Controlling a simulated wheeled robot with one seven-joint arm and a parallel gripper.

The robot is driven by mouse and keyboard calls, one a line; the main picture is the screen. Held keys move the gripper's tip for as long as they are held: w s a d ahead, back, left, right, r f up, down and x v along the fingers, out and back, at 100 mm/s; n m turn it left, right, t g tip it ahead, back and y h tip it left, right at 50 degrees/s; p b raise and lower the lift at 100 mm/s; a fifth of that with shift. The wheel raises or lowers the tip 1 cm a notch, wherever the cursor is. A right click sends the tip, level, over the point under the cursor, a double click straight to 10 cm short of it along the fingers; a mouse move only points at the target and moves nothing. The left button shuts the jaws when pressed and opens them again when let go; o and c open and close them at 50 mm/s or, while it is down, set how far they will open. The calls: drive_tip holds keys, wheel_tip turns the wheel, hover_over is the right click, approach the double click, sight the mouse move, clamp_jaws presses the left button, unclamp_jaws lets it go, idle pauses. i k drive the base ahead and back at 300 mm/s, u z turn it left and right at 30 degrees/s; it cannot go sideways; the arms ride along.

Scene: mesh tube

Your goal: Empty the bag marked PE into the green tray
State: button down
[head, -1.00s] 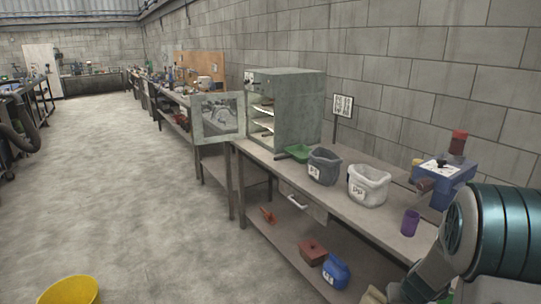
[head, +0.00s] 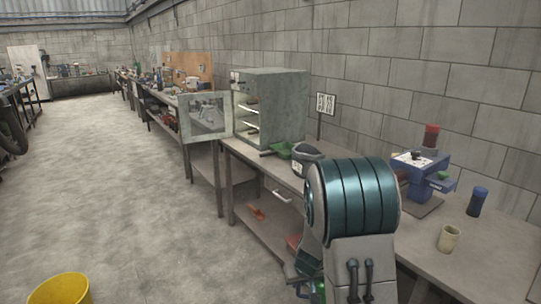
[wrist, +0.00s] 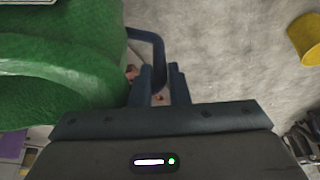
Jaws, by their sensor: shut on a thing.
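My gripper (wrist: 162,86) is shut on the dark blue handle loop (wrist: 156,45) of a large, soft-looking green bag (wrist: 60,70). The bag fills the left of the wrist view, with a rounded rim. In the head view a bit of green (head: 319,288) shows beside my arm at the bottom. The green tray (head: 282,150) lies on the bench in front of the grey cabinet. A grey bag (head: 305,152) stands just right of it, partly covered by my arm; its label is too small to read.
The grey cabinet (head: 270,108) stands behind the tray. A blue machine (head: 420,172), a dark blue cup (head: 477,201) and a beige cup (head: 449,238) stand on the right of the bench. A yellow bucket (head: 60,290) stands on the open floor.

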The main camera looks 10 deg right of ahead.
sight(283, 150)
drive_tip(key=i, duration=1)
